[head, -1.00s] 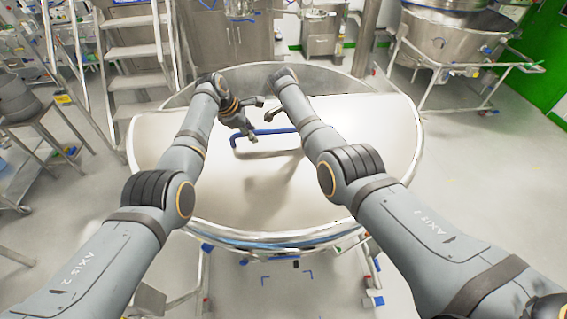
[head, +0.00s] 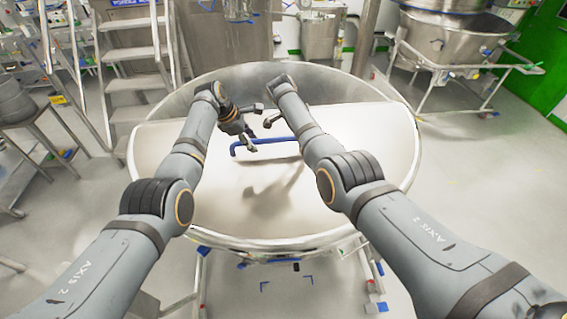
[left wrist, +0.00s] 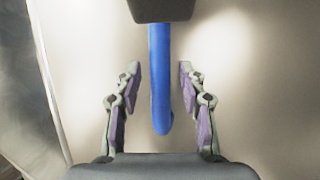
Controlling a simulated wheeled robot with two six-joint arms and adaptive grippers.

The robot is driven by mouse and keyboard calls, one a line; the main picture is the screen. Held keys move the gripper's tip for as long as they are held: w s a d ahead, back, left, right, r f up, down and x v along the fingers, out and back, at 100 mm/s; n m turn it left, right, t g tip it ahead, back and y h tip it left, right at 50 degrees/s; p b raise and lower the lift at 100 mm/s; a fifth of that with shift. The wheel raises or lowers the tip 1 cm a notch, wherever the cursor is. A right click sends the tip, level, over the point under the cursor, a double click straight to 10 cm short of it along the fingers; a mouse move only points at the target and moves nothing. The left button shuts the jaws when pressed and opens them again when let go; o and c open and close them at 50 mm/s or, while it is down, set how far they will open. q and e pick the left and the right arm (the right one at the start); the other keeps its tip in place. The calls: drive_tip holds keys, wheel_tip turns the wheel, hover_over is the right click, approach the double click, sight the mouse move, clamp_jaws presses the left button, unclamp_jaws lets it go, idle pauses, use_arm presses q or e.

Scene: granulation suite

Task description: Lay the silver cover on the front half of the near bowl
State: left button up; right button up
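The silver cover (head: 262,200) is a pale half-disc with a blue bar handle (head: 275,140). It lies over the front half of the near bowl (head: 340,83), its straight edge across the middle. The rear half of the bowl is open. My left gripper (head: 256,128) is at the left end of the handle. In the left wrist view its fingers (left wrist: 158,72) are spread on both sides of the blue handle (left wrist: 160,75), with gaps on each side. My right gripper (head: 271,118) is mostly hidden by its arm, near the cover's straight edge; its fingers are unclear.
Metal steps (head: 128,60) stand behind the bowl at the left. A second steel bowl on a wheeled frame (head: 455,45) is at the back right. A steel cabinet (head: 318,35) stands behind. The floor at the right is clear.

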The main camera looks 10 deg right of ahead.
use_arm(q)
drive_tip(key=shift+s, duration=0.1)
use_arm(e)
drive_tip(key=shift+s, duration=0.1)
use_arm(q)
drive_tip(key=shift+r, duration=0.1)
drive_tip(key=shift+a+r, duration=0.15)
drive_tip(key=shift+r, duration=0.05)
drive_tip(key=v, duration=1.1)
drive_tip(key=shift+r, duration=0.25)
use_arm(e)
drive_tip(key=v, duration=1.2)
use_arm(q)
drive_tip(key=shift+s, duration=0.1)
